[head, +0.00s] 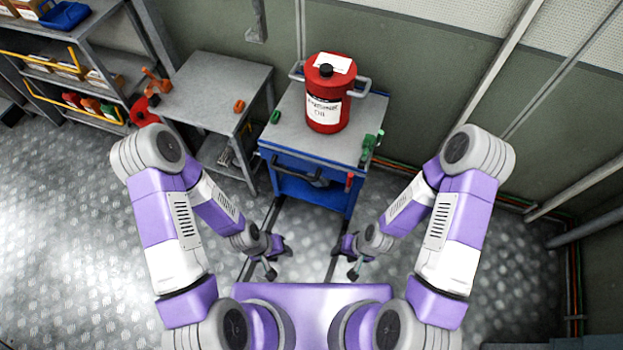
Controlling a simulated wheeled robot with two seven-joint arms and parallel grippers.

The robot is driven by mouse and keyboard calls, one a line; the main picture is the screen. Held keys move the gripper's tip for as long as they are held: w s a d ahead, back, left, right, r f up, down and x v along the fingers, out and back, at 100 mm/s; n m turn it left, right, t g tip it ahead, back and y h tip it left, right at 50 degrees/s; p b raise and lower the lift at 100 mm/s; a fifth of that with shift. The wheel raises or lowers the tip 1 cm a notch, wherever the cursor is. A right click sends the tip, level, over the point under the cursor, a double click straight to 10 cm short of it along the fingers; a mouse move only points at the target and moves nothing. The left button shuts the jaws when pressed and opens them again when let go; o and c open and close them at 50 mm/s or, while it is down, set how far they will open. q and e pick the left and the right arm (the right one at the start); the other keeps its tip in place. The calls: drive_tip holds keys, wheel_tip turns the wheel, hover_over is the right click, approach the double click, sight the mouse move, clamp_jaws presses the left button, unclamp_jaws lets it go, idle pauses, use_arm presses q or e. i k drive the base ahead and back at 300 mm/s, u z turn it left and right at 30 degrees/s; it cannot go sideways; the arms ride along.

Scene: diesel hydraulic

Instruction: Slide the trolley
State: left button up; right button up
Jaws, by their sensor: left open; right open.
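The trolley (283,145) is a blue cart with a grey top, standing against the wall ahead of me. A red canister (328,112) with a white label and side handles stands upright on its top. A dark handle (305,177) shows on the trolley's near face. My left gripper (278,257) is open and empty, in front of the trolley and apart from it. My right gripper (348,257) is open and empty, also in front of the trolley and apart from it. The trolley's wheels are not clearly visible.
A shelf rack (88,28) with boxes and bottles stands further left. Dark rails (271,215) run on the floor before the trolley. The metal floor (70,230) at left is clear.

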sight(291, 143)
drive_tip(key=k, duration=1.25)
drive_tip(key=z, duration=0.7)
drive_tip(key=i, duration=0.5)
drive_tip(key=z, duration=0.55)
drive_tip(key=i, duration=0.85)
drive_tip(key=u, duration=0.75)
drive_tip(key=i, duration=0.5)
drive_tip(key=u, duration=0.6)
